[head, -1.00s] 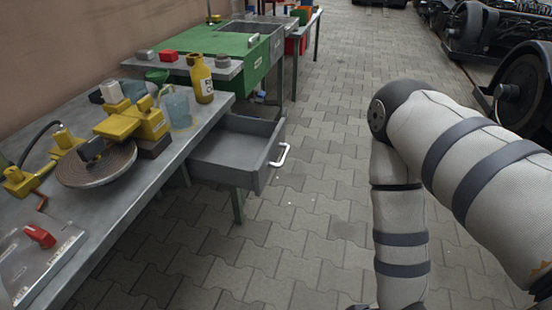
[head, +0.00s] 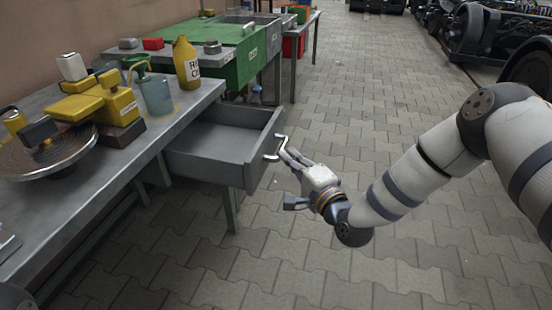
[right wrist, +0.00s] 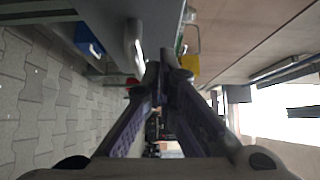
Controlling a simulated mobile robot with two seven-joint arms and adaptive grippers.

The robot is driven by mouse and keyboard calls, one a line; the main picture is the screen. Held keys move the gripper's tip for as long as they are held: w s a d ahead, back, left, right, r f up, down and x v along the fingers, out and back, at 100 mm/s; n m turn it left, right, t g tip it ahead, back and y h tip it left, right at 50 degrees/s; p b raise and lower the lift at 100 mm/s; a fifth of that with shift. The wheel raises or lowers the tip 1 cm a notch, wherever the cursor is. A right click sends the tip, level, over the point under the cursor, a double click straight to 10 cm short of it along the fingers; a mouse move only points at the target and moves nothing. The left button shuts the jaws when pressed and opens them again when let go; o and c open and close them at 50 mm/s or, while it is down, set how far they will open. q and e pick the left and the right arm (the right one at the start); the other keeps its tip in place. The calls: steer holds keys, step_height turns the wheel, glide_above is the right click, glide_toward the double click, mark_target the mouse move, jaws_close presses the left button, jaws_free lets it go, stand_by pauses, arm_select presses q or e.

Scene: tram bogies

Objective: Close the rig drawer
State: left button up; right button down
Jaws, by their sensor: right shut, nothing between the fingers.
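The grey rig drawer (head: 215,158) stands pulled out from under the workbench at the left of the head view. It looks empty inside. Its light metal bar handle (head: 277,150) is on the front panel. My right gripper (head: 287,156) is shut with its fingertips close beside the handle; I cannot tell whether they touch. In the right wrist view the shut fingers (right wrist: 165,65) meet at their tips with nothing between them, and the pale handle (right wrist: 135,45) shows just to their left. My left gripper is not in view.
The workbench (head: 60,215) carries a yellow tool (head: 95,105), a round disc (head: 45,160), a jug (head: 157,97) and a yellow bottle (head: 186,65). A green cabinet (head: 250,60) stands behind. The paved floor (head: 350,130) to the right is clear.

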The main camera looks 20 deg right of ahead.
mark_target(265, 146)
steer(key=shift+w+a, duration=0.4)
steer(key=shift+a, duration=0.35)
steer(key=shift+w+a, duration=0.4)
steer(key=shift+a, duration=0.35)
steer(key=shift+f, duration=0.1)
